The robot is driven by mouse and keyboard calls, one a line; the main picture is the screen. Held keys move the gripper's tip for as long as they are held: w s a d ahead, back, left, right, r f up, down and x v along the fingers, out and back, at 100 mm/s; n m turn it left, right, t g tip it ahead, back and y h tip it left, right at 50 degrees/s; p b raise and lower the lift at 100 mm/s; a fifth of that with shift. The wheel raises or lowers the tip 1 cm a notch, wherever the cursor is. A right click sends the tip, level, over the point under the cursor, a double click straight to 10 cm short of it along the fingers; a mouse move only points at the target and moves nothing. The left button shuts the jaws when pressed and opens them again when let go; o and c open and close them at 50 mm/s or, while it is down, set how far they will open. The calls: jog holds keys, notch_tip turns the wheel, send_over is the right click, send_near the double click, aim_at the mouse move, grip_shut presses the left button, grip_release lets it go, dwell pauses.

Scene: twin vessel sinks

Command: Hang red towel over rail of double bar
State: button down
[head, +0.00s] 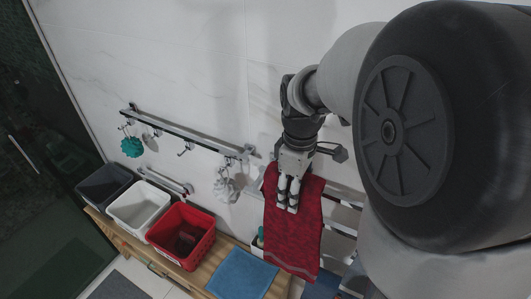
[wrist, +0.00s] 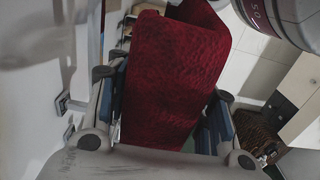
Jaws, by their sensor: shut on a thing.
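The red towel (head: 290,240) hangs down from my gripper (head: 288,194) in the head view, close to the white wall. My gripper is shut on its upper part. The double bar (head: 343,201) shows as pale metal rails to the right of the towel, and the towel covers part of them. I cannot tell whether any of the towel lies over a rail. In the wrist view, the towel (wrist: 170,75) fills the space between the fingers of my gripper (wrist: 165,88) and extends beyond them.
A hook rail (head: 180,133) runs along the wall at left, with a teal puff (head: 132,147) and a white puff (head: 225,188) hanging. Grey (head: 105,185), white (head: 138,206) and red (head: 183,236) baskets stand on a wooden top (head: 216,263) beside a blue cloth (head: 241,276).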

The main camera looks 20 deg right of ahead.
jog(key=shift+f+b, duration=3.65)
jog(key=shift+f, duration=1.45)
jog(key=c, duration=0.7)
grip_release()
